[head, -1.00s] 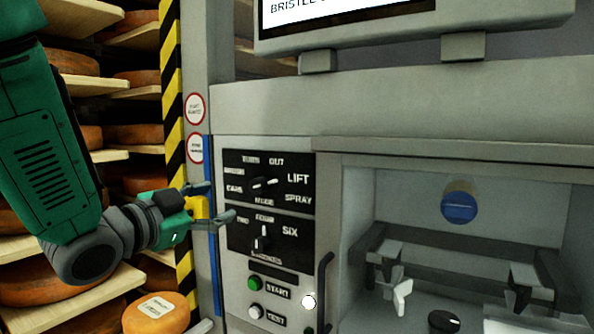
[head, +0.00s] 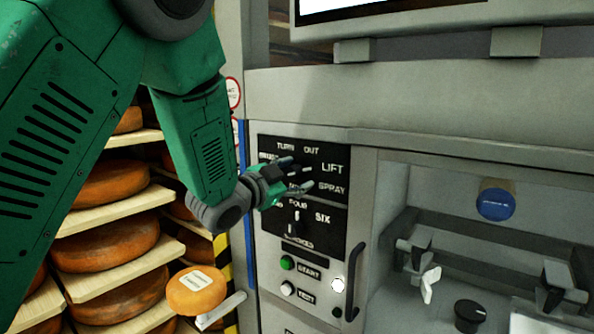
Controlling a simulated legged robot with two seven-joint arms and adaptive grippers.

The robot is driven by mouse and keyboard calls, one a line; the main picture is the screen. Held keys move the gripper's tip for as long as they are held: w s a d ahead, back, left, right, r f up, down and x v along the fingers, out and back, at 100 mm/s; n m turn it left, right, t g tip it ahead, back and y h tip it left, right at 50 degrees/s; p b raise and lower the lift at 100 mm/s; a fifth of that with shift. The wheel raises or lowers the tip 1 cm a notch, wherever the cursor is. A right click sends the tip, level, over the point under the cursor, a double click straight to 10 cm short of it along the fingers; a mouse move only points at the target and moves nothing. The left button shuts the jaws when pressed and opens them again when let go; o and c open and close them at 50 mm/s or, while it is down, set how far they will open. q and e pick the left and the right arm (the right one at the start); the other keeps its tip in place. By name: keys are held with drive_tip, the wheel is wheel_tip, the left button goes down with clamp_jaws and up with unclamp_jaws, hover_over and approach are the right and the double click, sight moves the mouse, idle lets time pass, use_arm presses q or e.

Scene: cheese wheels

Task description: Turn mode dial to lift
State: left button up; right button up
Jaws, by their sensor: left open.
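The mode dial (head: 299,170) is a small dark knob on the upper black label panel (head: 325,148), ringed by words such as TURN, OUT, LIFT and SPRAY. The LIFT label (head: 332,168) is to the right of the dial. My left gripper (head: 298,174) is open in front of the dial, one finger above left and one below right. The fingers partly cover the dial and the MODE label, so its pointer direction is unclear. I cannot tell whether the fingers touch it. My right gripper is not in view.
Shelves of cheese wheels (head: 112,184) stand left. An open machine bay with clamps (head: 414,247) is at right.

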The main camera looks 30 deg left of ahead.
use_arm(q)
drive_tip(key=shift+w, duration=0.2)
drive_tip(key=shift+a+f, duration=0.1)
drive_tip(key=shift+a, duration=0.65)
drive_tip(key=c, duration=1.1)
drive_tip(key=shift+d, duration=0.25)
drive_tip(key=shift+n, duration=0.5)
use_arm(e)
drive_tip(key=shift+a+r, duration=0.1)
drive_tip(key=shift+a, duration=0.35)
use_arm(q)
drive_tip(key=shift+r, duration=0.2)
